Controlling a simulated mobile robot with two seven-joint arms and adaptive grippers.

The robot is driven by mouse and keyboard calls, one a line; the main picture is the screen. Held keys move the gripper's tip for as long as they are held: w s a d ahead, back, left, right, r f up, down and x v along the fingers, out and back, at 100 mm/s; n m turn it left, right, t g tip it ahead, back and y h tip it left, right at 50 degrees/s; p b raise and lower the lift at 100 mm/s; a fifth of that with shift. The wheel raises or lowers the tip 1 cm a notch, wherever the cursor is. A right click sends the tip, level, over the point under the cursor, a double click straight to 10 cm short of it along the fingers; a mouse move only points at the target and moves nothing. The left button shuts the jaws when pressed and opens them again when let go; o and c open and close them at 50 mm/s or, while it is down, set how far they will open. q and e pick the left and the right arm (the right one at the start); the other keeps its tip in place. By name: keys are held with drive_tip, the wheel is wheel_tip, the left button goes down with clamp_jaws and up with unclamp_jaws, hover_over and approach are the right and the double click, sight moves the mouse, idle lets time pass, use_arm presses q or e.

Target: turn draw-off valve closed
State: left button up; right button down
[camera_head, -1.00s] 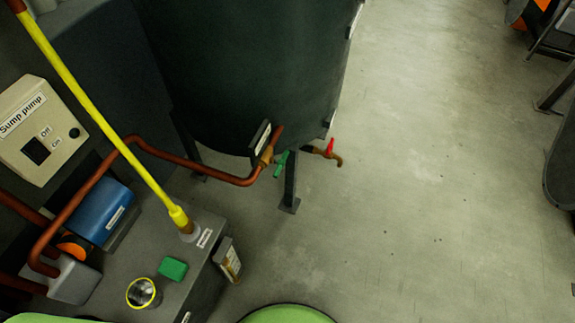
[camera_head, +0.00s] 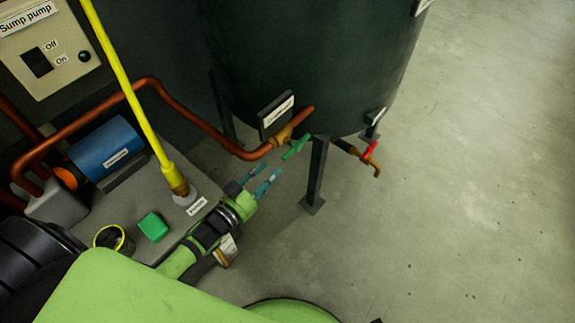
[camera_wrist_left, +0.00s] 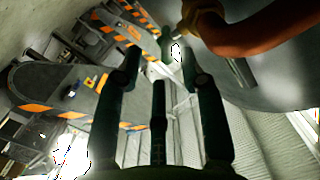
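A valve with a green lever (camera_head: 296,147) sits on the copper pipe at the foot of the dark tank (camera_head: 300,65). A second valve with a red lever (camera_head: 370,150) sits on a short spout to its right. The labels are too small to read, so I cannot tell which is the draw-off valve. My left gripper (camera_head: 266,178) is open and empty, below and left of the green lever and apart from it. Its spread fingers (camera_wrist_left: 160,65) show in the left wrist view, with the copper pipe (camera_wrist_left: 260,27) beyond. My right gripper is not in view.
A grey box (camera_head: 140,195) carries a blue motor (camera_head: 107,147), a green block (camera_head: 153,227) and a yellow-rimmed opening (camera_head: 112,238). A yellow pole (camera_head: 125,85) rises from it. A tank leg (camera_head: 316,175) stands near the valves. The floor (camera_head: 450,200) at right is clear.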

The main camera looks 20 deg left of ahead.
sight(283, 160)
use_arm(q)
drive_tip(key=shift+w+d+r+t+h, duration=0.15)
drive_tip(key=shift+w+d+r, duration=0.1)
drive_tip(key=shift+r, duration=0.25)
drive_tip(key=shift+w+d+r+t+h, duration=0.15)
drive_tip(key=shift+w+r, duration=0.1)
drive_tip(key=shift+r, duration=0.2)
drive_tip(key=x, duration=0.6)
drive_tip(key=shift+w+f, duration=0.1)
drive_tip(key=shift+w, duration=0.05)
clamp_jaws()
